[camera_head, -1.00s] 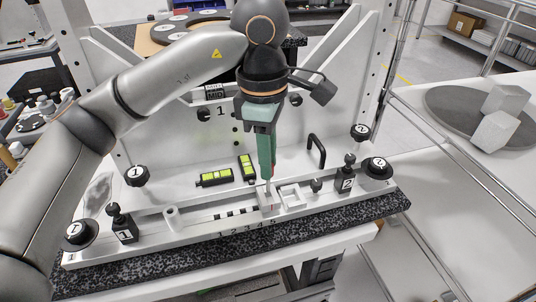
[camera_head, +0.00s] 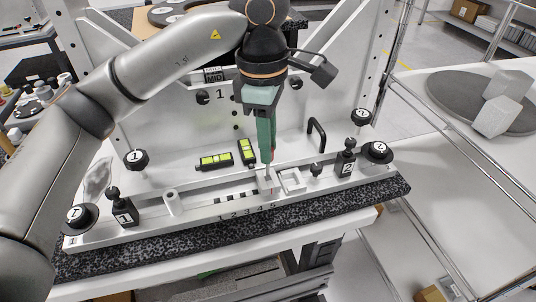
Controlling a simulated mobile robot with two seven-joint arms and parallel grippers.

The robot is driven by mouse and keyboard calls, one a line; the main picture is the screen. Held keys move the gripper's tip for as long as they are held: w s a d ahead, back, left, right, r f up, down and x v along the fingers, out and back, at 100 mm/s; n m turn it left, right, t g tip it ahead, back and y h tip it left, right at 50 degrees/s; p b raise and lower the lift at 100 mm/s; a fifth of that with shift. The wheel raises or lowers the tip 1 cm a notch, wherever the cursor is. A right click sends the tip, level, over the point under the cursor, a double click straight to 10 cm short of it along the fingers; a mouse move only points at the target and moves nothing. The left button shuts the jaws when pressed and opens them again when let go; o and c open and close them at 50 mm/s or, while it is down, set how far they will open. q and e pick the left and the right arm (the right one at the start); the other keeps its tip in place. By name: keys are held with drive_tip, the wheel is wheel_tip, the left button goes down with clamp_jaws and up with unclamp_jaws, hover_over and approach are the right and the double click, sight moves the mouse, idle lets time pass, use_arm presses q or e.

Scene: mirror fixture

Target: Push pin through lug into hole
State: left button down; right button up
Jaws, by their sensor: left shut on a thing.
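My left gripper (camera_head: 266,160) points straight down over the fixture rail, its green fingers shut on a thin pin, of which only a little shows below the fingertips. The pin (camera_head: 267,172) stands upright at the small light-coloured lug block (camera_head: 265,184) on the rail. Whether the pin is inside the lug or just above it is too small to tell. The hole is hidden by the lug and the fingers. My right gripper is not in view.
A square open frame (camera_head: 291,181) sits just right of the lug. A black handle (camera_head: 316,136) and yellow-green levels (camera_head: 215,161) are behind. A white post (camera_head: 173,203) stands left.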

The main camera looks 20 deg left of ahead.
sight(268, 175)
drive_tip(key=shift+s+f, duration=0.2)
use_arm(q)
drive_tip(key=shift+f+b, duration=0.5)
drive_tip(key=shift+f, duration=0.1)
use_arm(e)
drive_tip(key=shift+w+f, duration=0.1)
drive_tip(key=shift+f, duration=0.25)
use_arm(q)
drive_tip(key=shift+f+b, duration=1.5)
drive_tip(key=shift+f, duration=0.3)
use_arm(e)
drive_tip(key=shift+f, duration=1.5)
use_arm(q)
drive_tip(key=c, duration=0.7)
unclamp_jaws()
drive_tip(key=r+p, duration=0.1)
drive_tip(key=r, duration=0.7)
drive_tip(key=r+p, duration=0.1)
drive_tip(key=r, duration=0.3)
drive_tip(key=shift+a+r+p, duration=0.3)
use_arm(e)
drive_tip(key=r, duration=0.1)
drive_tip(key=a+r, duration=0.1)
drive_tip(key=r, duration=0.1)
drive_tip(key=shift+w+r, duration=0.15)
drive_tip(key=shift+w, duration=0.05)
